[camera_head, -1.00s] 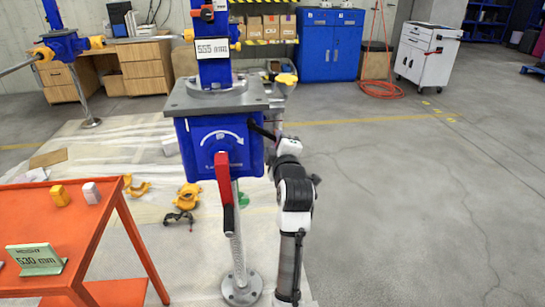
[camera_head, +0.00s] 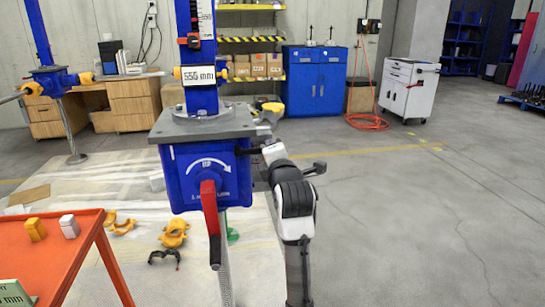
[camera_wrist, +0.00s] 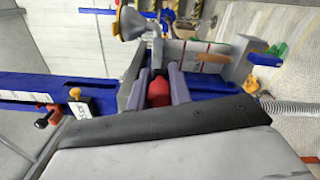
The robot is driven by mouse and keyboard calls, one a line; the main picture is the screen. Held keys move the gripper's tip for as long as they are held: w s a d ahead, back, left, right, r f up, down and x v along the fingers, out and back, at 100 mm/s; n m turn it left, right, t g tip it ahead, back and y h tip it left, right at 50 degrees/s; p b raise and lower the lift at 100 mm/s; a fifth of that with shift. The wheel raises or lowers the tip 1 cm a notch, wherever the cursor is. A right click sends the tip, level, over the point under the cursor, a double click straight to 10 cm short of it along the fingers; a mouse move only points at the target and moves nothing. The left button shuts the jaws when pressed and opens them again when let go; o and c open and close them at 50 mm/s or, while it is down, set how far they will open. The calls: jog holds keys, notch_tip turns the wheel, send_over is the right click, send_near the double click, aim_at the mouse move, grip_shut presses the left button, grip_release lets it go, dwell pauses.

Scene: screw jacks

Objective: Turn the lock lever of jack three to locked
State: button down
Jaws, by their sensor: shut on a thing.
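The near blue jack (camera_head: 205,172) stands upright with a grey top plate, a column with a millimetre label and a white curved arrow on its front. A red crank handle (camera_head: 209,205) with a dark grip hangs down on that front. My gripper (camera_head: 252,150) is at the jack's right side, its fingers mostly hidden. In the wrist view, my gripper (camera_wrist: 158,92) has its two fingers on either side of a red piece (camera_wrist: 158,93), which appears to be the lock lever's end. The rest of the lever is hidden, so its angle cannot be told.
An orange table (camera_head: 62,250) with a yellow and a white block stands at the left. Yellow clamps (camera_head: 174,233) lie on the floor sheet. A second blue jack (camera_head: 52,82) stands behind left.

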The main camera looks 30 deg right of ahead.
dwell(0.4)
jog(key=c, duration=1.3)
grip_release()
jog(key=b+v, duration=0.2)
jog(key=v, duration=1.2)
jog(key=shift+w+r, duration=0.1)
jog(key=shift+w, duration=0.05)
